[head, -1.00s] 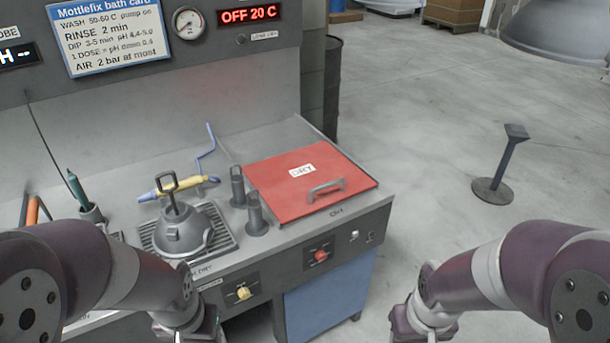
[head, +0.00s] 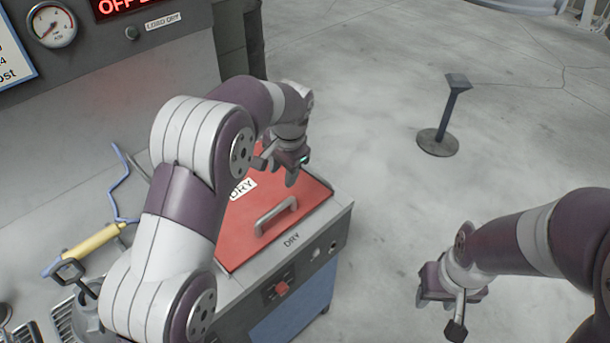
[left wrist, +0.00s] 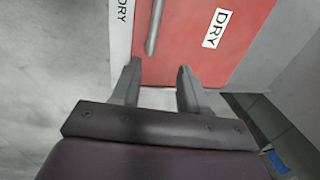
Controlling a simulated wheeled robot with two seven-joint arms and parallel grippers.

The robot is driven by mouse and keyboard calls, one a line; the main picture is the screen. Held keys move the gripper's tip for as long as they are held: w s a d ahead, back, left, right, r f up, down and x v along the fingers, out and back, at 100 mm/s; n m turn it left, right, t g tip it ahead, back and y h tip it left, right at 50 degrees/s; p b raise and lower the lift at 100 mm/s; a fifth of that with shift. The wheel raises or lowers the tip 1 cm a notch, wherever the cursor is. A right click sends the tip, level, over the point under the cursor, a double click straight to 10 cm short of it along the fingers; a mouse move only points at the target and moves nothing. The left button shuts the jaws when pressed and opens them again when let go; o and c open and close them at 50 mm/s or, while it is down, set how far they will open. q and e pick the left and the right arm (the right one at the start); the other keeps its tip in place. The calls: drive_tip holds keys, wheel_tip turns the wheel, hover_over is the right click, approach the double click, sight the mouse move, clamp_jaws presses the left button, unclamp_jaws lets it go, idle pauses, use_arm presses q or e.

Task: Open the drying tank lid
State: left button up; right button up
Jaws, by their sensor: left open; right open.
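The drying tank lid (head: 262,232) is a flat red panel marked DRY, lying shut on the bench at its right end. Its grey bar handle (head: 276,215) runs near the front edge. My left arm reaches over the lid and hides part of it. My left gripper (head: 282,176) is open and empty above the lid's far right part, apart from the handle. In the left wrist view the red lid (left wrist: 190,62) and the end of the handle (left wrist: 154,28) lie beyond the open fingers (left wrist: 158,88). My right gripper (head: 456,312) is open and empty over the floor at the right.
A yellow tool (head: 95,243) with a blue hose lies on the bench to the left. A short post (head: 446,115) stands on the floor behind.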

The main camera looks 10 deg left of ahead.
sight(275, 209)
use_arm(q)
drive_tip(key=f, duration=0.3)
drive_tip(key=a+f, duration=0.1)
drive_tip(key=f, duration=0.3)
drive_tip(key=a+f+b, duration=0.1)
drive_tip(key=f, duration=0.3)
drive_tip(key=shift+s, duration=0.4)
drive_tip(key=shift+s+f, duration=0.3)
drive_tip(key=shift+w+f, duration=0.1)
use_arm(e)
drive_tip(key=shift+s+d+f, duration=0.1)
drive_tip(key=shift+s+f, duration=0.15)
drive_tip(key=shift+s, duration=0.25)
drive_tip(key=shift+s+f, duration=0.25)
drive_tip(key=shift+s, duration=0.2)
use_arm(q)
drive_tip(key=shift+w, duration=0.1)
drive_tip(key=shift+c, duration=1.2)
clamp_jaws()
drive_tip(key=shift+a, duration=0.15)
use_arm(e)
drive_tip(key=shift+w, duration=0.1)
